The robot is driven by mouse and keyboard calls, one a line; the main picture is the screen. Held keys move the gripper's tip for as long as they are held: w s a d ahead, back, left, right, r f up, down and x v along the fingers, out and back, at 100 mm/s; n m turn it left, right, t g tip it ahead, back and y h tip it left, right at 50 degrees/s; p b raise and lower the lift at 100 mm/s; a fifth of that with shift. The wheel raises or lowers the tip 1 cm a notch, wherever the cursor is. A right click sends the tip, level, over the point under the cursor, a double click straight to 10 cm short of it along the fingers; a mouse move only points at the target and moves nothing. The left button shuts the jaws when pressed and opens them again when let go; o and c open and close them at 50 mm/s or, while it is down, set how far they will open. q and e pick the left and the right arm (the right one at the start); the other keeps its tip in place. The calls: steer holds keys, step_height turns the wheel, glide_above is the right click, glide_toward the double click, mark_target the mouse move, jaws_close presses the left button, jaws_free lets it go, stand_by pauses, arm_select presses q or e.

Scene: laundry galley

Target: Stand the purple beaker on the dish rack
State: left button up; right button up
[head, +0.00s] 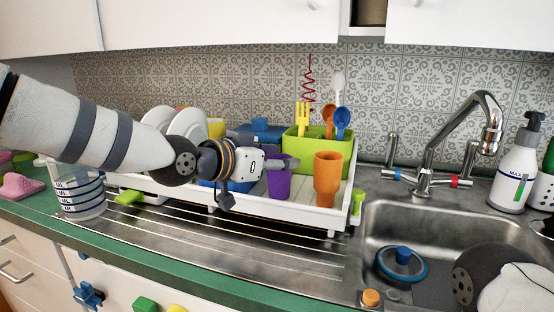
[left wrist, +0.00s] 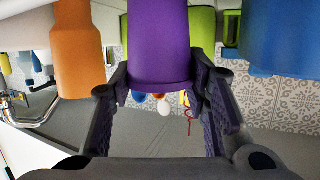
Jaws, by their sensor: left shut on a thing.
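The purple beaker (head: 279,184) is upright at the front of the white dish rack (head: 318,217), left of an orange cup (head: 327,180). I cannot tell whether its base touches the rack. My left gripper (head: 264,169) reaches in from the left and is shut on the beaker. The left wrist view, which looks upside down, shows the purple beaker (left wrist: 158,45) between the two fingers of my left gripper (left wrist: 160,82). The gripper hides part of the beaker in the head view. My right gripper is out of view.
A green utensil holder (head: 315,150) stands behind the beaker, and white plates (head: 188,124) stand at the rack's left. A measuring cup (head: 80,195) is on the left counter. The sink (head: 440,225) and tap (head: 436,150) are right. The drainboard (head: 210,235) in front is clear.

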arm_select(q)
steer(key=o, duration=1.3)
steer(key=shift+f, duration=0.2)
steer(key=shift+r, duration=0.15)
steer(key=shift+s+a+r, duration=0.2)
steer(key=shift+r, duration=0.05)
steer(key=p+v, duration=0.2)
steer(key=v, duration=0.9)
steer(key=shift+s+a+f, duration=0.1)
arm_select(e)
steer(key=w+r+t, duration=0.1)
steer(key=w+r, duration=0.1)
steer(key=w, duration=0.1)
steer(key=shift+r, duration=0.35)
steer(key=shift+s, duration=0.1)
